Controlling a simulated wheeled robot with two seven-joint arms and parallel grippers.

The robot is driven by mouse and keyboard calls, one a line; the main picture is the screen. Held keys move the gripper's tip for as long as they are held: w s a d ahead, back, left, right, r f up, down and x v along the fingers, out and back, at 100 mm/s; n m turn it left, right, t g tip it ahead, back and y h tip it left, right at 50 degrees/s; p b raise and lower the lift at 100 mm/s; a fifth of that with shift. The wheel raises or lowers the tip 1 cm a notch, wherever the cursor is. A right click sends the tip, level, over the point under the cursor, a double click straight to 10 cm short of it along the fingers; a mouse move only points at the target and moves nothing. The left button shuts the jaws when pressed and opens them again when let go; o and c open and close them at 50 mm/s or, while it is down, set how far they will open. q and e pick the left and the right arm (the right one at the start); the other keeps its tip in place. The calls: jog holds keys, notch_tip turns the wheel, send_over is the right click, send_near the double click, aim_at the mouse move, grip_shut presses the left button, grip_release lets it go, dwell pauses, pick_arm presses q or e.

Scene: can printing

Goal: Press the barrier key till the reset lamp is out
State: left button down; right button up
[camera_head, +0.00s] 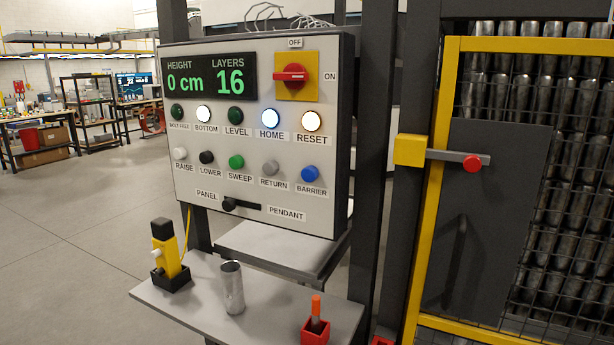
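The control panel (187,219) stands upright at the left of the middle. Its blue barrier key (310,174) is in the lower button row at the right, above the label BARRIER. The reset lamp (312,121) above it glows white and is lit. The bottom lamp (203,114) and home lamp (270,118) also glow white. The bolt free lamp (177,112) and level lamp (235,115) look dark green. The display (212,80) reads height 0 cm and layers 16. Neither of my grippers shows in the head view.
A grey shelf (190,310) below the panel holds a yellow-black pendant (167,252), a metal can (232,288) and a red holder (315,333) with an orange-tipped tool. To the right stands a yellow-framed mesh gate (436,200) with cans behind it. Floor at left is clear.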

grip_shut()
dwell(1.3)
